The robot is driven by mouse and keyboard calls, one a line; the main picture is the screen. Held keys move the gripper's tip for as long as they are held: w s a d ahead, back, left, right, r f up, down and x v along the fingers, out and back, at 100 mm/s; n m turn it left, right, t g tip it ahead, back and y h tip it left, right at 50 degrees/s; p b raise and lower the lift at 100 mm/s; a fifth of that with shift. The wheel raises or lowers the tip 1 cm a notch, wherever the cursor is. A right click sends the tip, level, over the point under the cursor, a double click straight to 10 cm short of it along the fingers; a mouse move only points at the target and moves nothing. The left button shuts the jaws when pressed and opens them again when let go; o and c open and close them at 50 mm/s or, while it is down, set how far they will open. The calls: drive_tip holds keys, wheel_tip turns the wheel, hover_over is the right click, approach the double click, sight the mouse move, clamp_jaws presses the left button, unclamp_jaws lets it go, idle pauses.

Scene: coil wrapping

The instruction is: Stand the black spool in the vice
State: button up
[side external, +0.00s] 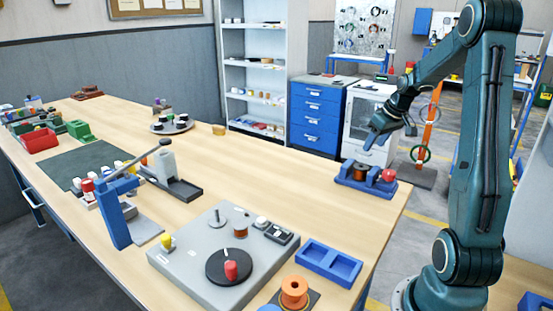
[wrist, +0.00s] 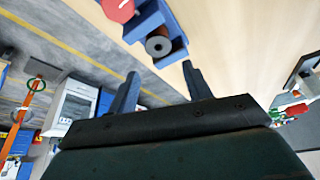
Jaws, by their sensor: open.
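The blue vice (side external: 365,180) with a red knob (side external: 389,175) stands at the right end of the bench; it also shows at the top of the wrist view (wrist: 178,32). A dark spool with a brown winding (side external: 361,168) sits between its jaws. In the wrist view the spool (wrist: 158,46) shows a dark grey round flange with a centre hole, and it looks upright. My gripper (side external: 373,139) is above the vice, apart from the spool. In the wrist view its two fingers (wrist: 160,71) are spread with nothing between them.
A lever press (side external: 118,205) is left. A round tray (side external: 172,125) holds several small spools.

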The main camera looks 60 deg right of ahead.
drive_tip(key=w+a+r+n, duration=0.1)
drive_tip(key=a+r, duration=0.3)
drive_tip(key=a, duration=0.8)
drive_tip(key=w+a+r+n, duration=0.1)
drive_tip(key=a+r, duration=0.4)
drive_tip(key=a, duration=0.6)
drive_tip(key=s+a+n+t+y, duration=0.1)
drive_tip(key=s+a+n, duration=0.1)
drive_tip(key=s+a, duration=0.9)
drive_tip(key=a, duration=0.4)
drive_tip(key=shift+s+t+y, duration=0.3)
